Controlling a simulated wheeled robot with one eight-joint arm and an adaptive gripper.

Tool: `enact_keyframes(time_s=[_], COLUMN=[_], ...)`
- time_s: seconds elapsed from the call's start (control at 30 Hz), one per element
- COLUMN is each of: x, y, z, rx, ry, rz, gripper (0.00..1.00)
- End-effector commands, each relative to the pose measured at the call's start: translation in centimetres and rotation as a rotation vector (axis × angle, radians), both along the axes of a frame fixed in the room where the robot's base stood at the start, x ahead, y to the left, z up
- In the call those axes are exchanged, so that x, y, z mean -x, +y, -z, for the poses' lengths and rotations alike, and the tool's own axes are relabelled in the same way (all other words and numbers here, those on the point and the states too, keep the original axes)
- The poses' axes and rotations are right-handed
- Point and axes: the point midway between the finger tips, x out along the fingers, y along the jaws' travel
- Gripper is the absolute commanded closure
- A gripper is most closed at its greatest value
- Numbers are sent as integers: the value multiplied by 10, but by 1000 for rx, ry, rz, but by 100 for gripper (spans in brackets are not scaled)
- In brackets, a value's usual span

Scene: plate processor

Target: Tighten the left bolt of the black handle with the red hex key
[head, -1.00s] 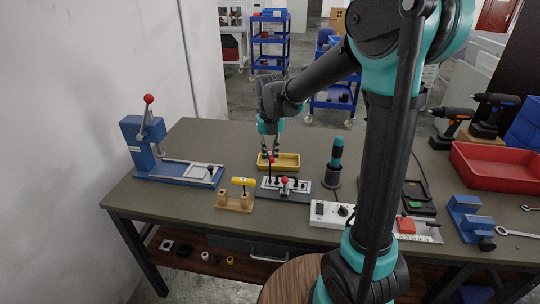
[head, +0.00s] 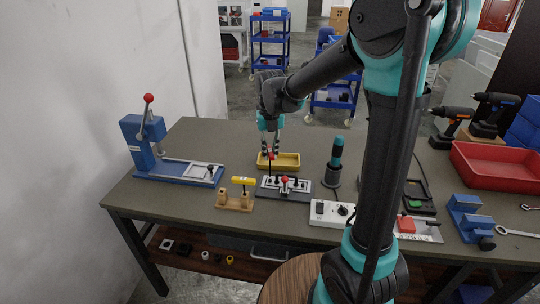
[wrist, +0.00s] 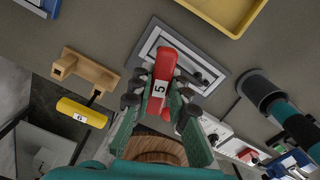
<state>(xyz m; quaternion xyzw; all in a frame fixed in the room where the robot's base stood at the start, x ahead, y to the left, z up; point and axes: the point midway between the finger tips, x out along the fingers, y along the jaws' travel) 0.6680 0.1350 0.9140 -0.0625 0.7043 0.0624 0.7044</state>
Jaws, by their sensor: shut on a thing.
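My gripper (wrist: 160,112) is shut on the red hex key (wrist: 163,75), whose handle carries a "5". In the head view my gripper (head: 270,148) holds the red hex key (head: 271,157) above the left part of a grey fixture plate (head: 303,188). The black handle (wrist: 198,76) lies on that plate, partly covered by the key in the wrist view. Its left bolt cannot be made out. Whether the key's tip touches a bolt cannot be told.
A yellow tray (head: 290,161) stands behind the plate. A wooden stand (head: 235,204) with a yellow "6" tool (head: 242,181) is at front left. A teal-topped black tool (head: 335,165) stands to the right. A blue press (head: 146,145) is farther left, with bare table between.

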Motion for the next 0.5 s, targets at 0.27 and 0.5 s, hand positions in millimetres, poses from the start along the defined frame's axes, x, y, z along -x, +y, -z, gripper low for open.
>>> enact_keyframes(time_s=[0.27, 0.5], x=[0, 0], y=[0, 0], z=[-15, -24], rx=[0, 0], ry=[0, 0], rz=[0, 0], gripper=[100, 100])
